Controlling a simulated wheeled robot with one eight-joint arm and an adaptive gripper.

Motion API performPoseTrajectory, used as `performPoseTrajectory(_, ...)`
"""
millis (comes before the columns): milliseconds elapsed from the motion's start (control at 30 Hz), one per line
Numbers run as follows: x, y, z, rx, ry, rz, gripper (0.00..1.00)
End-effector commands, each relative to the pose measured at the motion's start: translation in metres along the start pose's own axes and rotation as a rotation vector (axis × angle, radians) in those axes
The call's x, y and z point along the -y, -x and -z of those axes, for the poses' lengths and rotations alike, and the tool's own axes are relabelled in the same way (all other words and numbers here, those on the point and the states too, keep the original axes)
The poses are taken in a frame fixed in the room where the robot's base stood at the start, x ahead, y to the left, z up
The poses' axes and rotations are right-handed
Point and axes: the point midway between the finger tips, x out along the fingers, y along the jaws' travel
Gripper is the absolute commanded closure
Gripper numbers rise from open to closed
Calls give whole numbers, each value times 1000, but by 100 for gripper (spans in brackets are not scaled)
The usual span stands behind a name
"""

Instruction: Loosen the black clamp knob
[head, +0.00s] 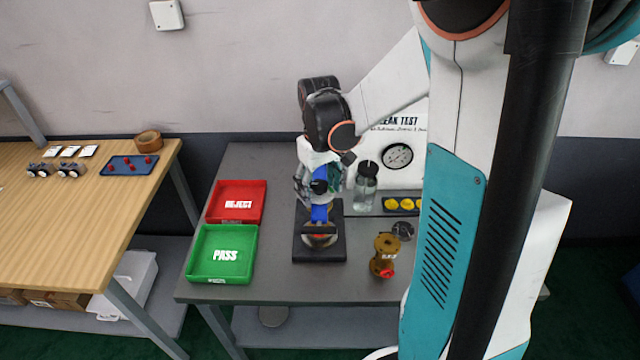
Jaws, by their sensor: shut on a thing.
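The clamp fixture stands on a black base plate (305,252) on the grey table. It has a blue upright part (320,213), a dark crossbar (320,231) and a round metallic piece under the bar. My gripper (318,187) points down at the top of the blue part, its fingers closed around a small dark shape there. This seems to be the black clamp knob, mostly hidden by the fingers, so its exact outline cannot be told.
A red REJECT tray (228,190) and green PASS tray (220,274) lie left of the fixture. A clear bottle (366,188), the leak test panel with gauge (397,156), yellow pieces (402,204) and a brass valve (384,256) stand to the right. A wooden table (60,220) is further left.

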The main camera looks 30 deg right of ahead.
Motion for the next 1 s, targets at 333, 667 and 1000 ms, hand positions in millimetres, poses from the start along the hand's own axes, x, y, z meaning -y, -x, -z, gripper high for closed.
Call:
performPoseTrajectory(333,1,0,-1,3,1,3,48)
performPoseTrajectory(667,0,-1,-1,3,-164,2,48)
performPoseTrajectory(1000,0,0,-1,2,-595,2,48)
